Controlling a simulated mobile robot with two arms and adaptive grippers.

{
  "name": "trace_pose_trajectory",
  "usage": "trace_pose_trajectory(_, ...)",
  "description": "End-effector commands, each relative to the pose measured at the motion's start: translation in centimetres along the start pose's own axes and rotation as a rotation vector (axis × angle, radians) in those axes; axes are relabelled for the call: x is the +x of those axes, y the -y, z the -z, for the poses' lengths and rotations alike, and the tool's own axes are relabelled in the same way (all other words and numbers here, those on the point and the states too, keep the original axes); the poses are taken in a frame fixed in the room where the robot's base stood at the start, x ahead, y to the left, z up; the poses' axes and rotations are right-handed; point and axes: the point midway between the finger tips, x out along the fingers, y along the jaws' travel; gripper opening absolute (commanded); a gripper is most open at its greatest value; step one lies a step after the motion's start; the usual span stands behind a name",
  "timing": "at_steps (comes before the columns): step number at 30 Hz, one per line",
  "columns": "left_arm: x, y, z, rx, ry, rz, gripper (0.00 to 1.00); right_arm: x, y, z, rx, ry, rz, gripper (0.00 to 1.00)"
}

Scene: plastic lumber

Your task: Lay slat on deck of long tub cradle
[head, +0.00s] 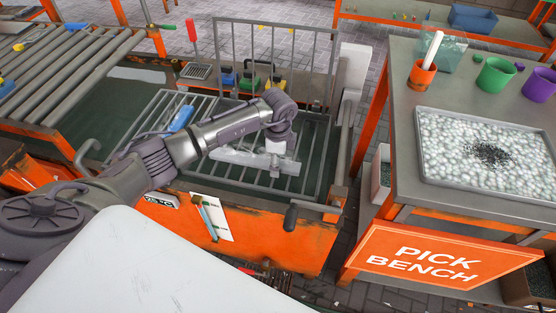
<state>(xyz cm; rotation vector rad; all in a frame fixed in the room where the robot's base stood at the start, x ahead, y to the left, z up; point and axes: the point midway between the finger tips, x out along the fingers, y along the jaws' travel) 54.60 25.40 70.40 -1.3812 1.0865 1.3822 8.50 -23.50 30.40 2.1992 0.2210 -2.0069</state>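A wire-barred rack of grey bars (318,150) with a raised grid back stands over an orange base; I take it for the long tub cradle, though no label names it. A pale, semi-clear long piece (236,157) lies across its bars, perhaps the slat. My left arm reaches in from the left, and its gripper (276,170) points down at the right end of that piece. Whether the fingers grip it or only touch it is unclear, as the wrist and fingers overlap it. A blue piece (181,118) lies on the bars further left. My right gripper is out of view.
A pick bench (400,110) at right holds a tray of pale pellets (450,160), an orange cup (422,75), and green (495,75) and purple (540,85) cups. A roller conveyor (75,70) is at left. Small coloured items (250,82) sit behind the bars.

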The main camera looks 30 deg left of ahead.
Motion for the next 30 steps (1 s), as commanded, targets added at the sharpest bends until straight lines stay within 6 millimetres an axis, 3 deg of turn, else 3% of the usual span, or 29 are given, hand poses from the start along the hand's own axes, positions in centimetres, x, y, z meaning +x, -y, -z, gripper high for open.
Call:
trace_pose_trajectory(4,-0.3,0.0,0.0,0.0,0.0,0.0,0.7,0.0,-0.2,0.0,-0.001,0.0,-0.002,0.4)
trace_pose_trajectory(8,-2.0,0.1,0.0,0.0,-0.001,0.002,0.7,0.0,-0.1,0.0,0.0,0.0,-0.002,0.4)
trace_pose_trajectory(21,-10.6,0.1,0.0,0.0,-0.001,0.002,0.7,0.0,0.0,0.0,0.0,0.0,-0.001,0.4)
trace_pose_trajectory(30,-12.0,0.0,0.0,0.0,0.001,-0.001,0.7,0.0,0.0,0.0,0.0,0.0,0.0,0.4)
